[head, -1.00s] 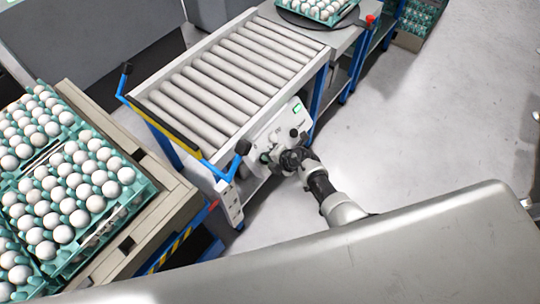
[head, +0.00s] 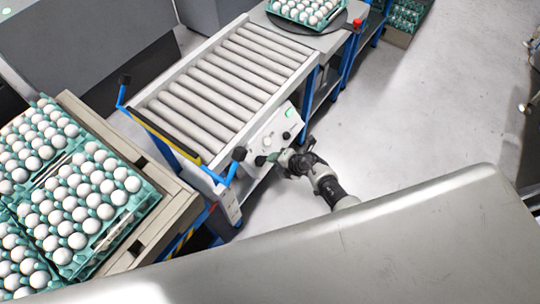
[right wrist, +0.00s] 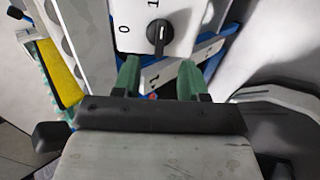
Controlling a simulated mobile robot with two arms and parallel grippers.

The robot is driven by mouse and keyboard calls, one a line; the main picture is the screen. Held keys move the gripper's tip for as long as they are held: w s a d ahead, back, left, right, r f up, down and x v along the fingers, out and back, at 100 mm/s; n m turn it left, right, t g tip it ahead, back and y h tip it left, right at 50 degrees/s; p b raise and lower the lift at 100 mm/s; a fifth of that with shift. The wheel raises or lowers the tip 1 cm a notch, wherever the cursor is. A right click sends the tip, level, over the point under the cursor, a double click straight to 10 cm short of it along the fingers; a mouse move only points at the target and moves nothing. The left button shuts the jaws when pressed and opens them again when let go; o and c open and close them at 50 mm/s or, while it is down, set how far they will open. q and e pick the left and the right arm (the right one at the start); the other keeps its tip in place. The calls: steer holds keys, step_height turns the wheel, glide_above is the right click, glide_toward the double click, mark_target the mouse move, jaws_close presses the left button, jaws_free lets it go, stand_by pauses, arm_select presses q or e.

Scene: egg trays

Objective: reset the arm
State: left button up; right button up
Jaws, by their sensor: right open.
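A black rotary knob (right wrist: 158,36) with the marks 0 and 1 lies just beyond the fingertips. The fingers appear apart from the knob. My left gripper is not in view.
The roller conveyor (head: 222,82) stands behind the panel, with a blue bar handle (head: 229,170) beside it. Egg trays (head: 75,205) sit on a platform at the left. Another egg tray (head: 308,12) is on the far round plate. Grey floor to the right is open.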

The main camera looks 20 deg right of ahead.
steer(key=shift+p+v, duration=0.4)
steer(key=shift+v, duration=0.65)
steer(key=s+d+f+m+h, duration=0.2)
steer(key=s+f+m, duration=0.5)
steer(key=s, duration=0.2)
steer(key=s+d+f+m+h, duration=0.2)
steer(key=s+f+m, duration=0.4)
steer(key=s+m, duration=0.15)
steer(key=s+d+f+m+g+h, duration=0.1)
steer(key=s+f+m+g, duration=0.2)
steer(key=s, duration=0.9)
steer(key=s+d+f+m+g+h+b, duration=0.1)
steer(key=s+f+m+g, duration=0.2)
steer(key=s, duration=0.9)
steer(key=f+m, duration=0.1)
steer(key=m, duration=0.2)
steer(key=shift+s+d+g, duration=0.2)
steer(key=shift+s+g, duration=0.1)
steer(key=shift+s, duration=0.05)
